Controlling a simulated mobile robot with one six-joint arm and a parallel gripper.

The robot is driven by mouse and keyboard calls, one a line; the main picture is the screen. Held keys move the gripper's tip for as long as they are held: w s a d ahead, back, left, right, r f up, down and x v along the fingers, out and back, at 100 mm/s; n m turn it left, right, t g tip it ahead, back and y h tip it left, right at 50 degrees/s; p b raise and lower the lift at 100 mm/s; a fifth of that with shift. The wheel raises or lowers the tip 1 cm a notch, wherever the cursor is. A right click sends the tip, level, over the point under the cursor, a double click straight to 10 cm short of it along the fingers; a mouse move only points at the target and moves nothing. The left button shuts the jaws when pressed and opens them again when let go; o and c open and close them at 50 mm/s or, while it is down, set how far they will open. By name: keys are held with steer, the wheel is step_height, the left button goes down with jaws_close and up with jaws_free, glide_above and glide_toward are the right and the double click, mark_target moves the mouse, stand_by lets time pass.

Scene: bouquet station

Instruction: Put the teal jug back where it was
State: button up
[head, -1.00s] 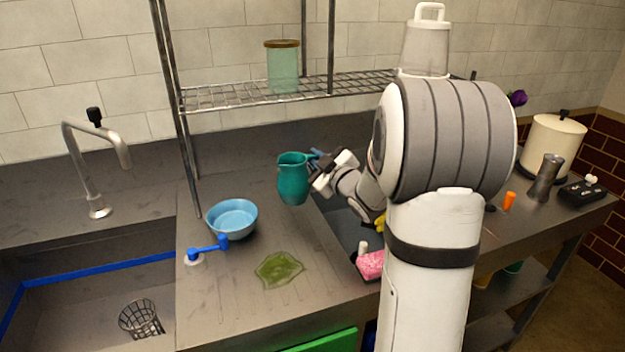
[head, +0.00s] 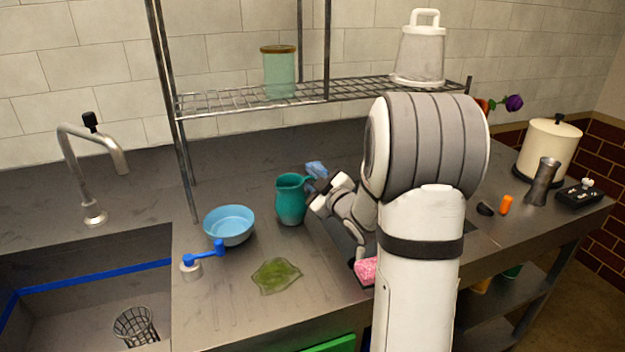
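The teal jug (head: 290,203) appears to stand upright on the counter, to the right of the blue bowl (head: 229,226). Its handle points right, towards my gripper (head: 312,190). My gripper is at the handle side of the jug, close to or around the handle. The fingertips are small and partly hidden, so I cannot tell whether they are closed on the handle or parted from it.
A blue item (head: 316,169) is behind my gripper. A pink item (head: 366,270) is beside my arm. A wire shelf (head: 250,101) hangs above.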

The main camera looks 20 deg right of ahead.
steer(key=shift+o, duration=0.4)
steer(key=shift+r, duration=0.15)
steer(key=s+d, duration=0.1)
steer(key=s, duration=0.6)
steer(key=shift+s+d, duration=0.15)
steer(key=shift+d, duration=0.1)
steer(key=s+a+r+m+g+h+p, duration=0.1)
steer(key=s+a+m+g+p, duration=0.3)
steer(key=s, duration=0.9)
steer(key=s+a+r+m+g+h+p, duration=0.2)
steer(key=s+a+r+m+g+p, duration=0.2)
steer(key=s+a+g, duration=0.5)
steer(key=s+m+g+p, duration=0.1)
steer(key=s+g, duration=0.1)
steer(key=s, duration=0.1)
steer(key=shift+s+m, duration=0.35)
steer(key=shift+m, duration=0.05)
